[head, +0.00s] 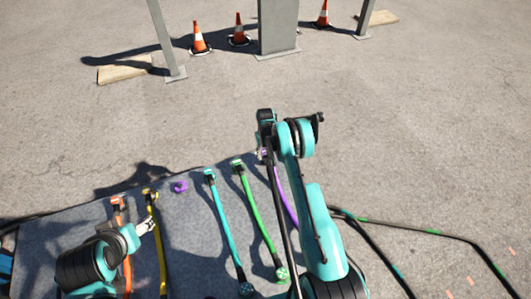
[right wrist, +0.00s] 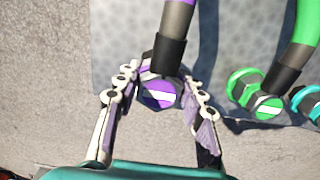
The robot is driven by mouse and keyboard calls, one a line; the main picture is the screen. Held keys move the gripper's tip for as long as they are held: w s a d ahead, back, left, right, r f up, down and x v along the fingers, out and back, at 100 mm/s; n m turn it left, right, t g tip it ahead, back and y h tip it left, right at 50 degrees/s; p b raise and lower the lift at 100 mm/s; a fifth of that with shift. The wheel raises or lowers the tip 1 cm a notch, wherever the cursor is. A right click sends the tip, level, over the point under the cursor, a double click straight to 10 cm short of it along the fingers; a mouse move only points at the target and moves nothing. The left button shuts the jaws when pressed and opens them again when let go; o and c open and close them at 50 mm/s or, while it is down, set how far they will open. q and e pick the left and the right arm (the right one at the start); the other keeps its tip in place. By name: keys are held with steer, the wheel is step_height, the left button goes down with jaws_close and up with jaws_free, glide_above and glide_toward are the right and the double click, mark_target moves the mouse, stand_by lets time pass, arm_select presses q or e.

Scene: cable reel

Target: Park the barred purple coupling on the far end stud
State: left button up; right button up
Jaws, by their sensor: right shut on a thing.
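The purple coupling (right wrist: 158,94), with a white bar across its face, is on the end of a purple hose (head: 286,201). My right gripper (right wrist: 160,82) has a finger on each side of this coupling and is shut on it. In the head view my right gripper (head: 264,148) is at the far edge of the grey table, and my arm partly hides the hose. A small purple stud-like piece (head: 180,186) sits on the table farther left. My left gripper (head: 147,226) is beside the yellow hose; its jaws are too small to read. I cannot tell which piece is the far end stud.
Orange (head: 126,268), yellow (head: 160,248), cyan (head: 222,225) and green (head: 257,213) hoses lie across the table (head: 195,240). In the wrist view a green coupling (right wrist: 257,97) with a white bar is close on the right. Black cables (head: 420,230) lie at right. Cones stand far off.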

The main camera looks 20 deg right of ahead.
steer(key=shift+f, duration=0.4)
stand_by(0.4)
steer(key=o, duration=1.3)
steer(key=shift+o, duration=0.2)
step_height(320, 180, up, 12)
